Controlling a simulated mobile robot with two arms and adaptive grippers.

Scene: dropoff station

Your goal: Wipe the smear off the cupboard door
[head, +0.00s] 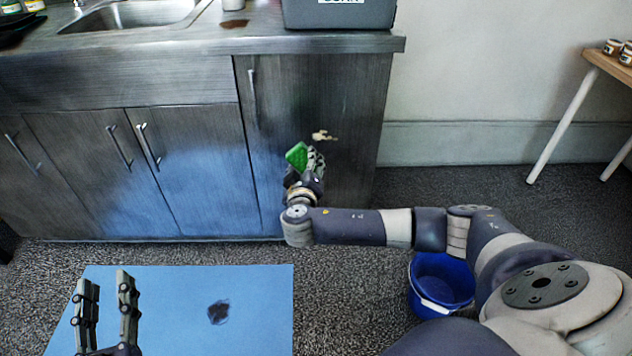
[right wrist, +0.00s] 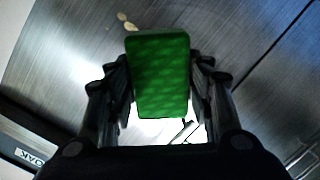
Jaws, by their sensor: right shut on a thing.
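The smear (head: 323,136) is a small tan patch on the right-hand cupboard door (head: 285,95); it also shows in the right wrist view (right wrist: 126,21), just beyond the sponge. My right gripper (head: 306,162) is shut on a green sponge (head: 297,155). The sponge sits between both fingers in the right wrist view (right wrist: 160,75). It is below and left of the smear in the head view; I cannot tell if it touches the door. My left gripper (head: 104,300) is open and empty over the blue mat at lower left.
A blue bucket (head: 441,284) stands on the floor under my right arm. A blue mat (head: 260,290) with a dark stain (head: 218,312) lies at front left. A grey bin (head: 340,14) and a brown spill (head: 234,23) are on the counter. A table (head: 606,63) with jars stands right.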

